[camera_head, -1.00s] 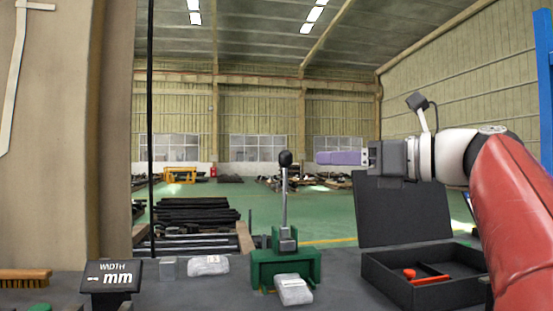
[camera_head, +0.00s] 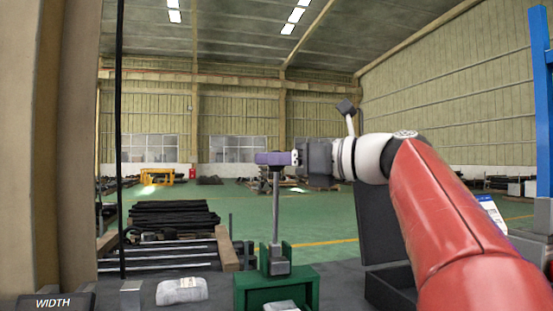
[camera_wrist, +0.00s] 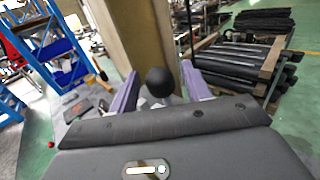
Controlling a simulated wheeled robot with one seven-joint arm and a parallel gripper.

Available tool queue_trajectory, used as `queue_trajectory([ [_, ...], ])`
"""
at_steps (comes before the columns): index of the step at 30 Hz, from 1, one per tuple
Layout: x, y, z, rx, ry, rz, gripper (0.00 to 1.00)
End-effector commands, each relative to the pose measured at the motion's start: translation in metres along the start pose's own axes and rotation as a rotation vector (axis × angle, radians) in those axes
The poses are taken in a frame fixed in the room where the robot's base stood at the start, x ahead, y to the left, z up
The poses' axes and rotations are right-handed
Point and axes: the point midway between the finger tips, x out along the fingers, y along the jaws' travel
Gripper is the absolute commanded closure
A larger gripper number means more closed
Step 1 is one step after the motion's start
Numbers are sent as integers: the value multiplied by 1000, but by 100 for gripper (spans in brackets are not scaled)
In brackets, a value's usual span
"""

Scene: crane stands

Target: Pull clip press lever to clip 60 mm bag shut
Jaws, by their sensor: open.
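The clip press (camera_head: 250,293) is a green block with an upright grey lever (camera_head: 276,215). My gripper (camera_head: 273,158) is at the lever's top, its purple fingers hiding the knob in the head view. In the wrist view, the black ball knob (camera_wrist: 160,82) shows in the gap between the two spread purple fingers. The gripper is open; I cannot tell whether a finger touches the knob. A pale bag (camera_head: 281,306) lies at the press's front, cut off by the frame's bottom edge. Another pale bag (camera_head: 181,290) lies left of the press.
A WIDTH sign (camera_head: 52,302) stands at lower left, its value cut off. A small grey block (camera_head: 131,293) is beside the left bag. An open black case (camera_head: 385,290) stands right of the press, partly behind my arm. A pillar (camera_head: 66,140) rises at left.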

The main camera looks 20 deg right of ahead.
Motion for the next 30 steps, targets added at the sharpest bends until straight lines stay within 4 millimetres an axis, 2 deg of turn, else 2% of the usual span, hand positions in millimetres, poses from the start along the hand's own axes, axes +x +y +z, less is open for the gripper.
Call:
queue_trajectory([
  [3,6,0,0,0,1,1,52],
  [11,7,0,0,0,0,0,53],
  [22,7,0,0,0,0,0,100],
  [30,6,2,-2,-8,-7,1,100],
])
